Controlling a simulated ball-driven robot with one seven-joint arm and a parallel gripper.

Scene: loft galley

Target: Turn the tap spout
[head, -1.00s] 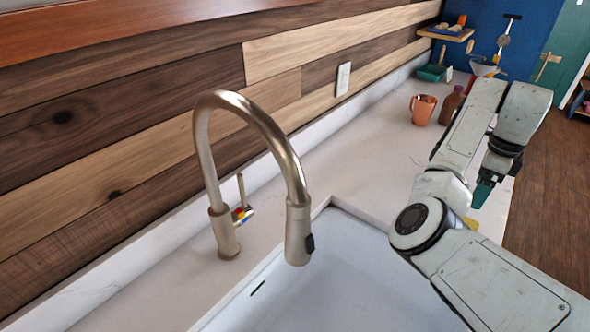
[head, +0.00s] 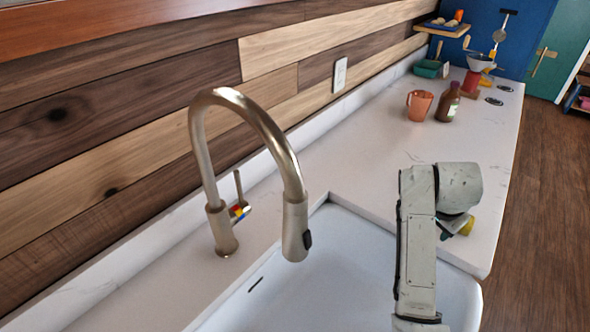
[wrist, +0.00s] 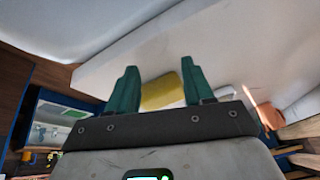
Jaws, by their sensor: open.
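The tap (head: 224,228) is a tall brushed-metal gooseneck standing on the counter behind the sink. Its spout (head: 297,225) curves over to the right and hangs above the sink's left part. A small lever with a red, yellow and blue marking (head: 238,211) is on its side. The tap does not show in the wrist view.
The white sink (head: 350,262) is empty where visible. A yellow item (head: 467,227) lies near my gripper by the sink's right side. A copper mug (head: 419,105) and a brown bottle (head: 448,103) stand farther back on the counter. The counter between them and the sink is clear.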

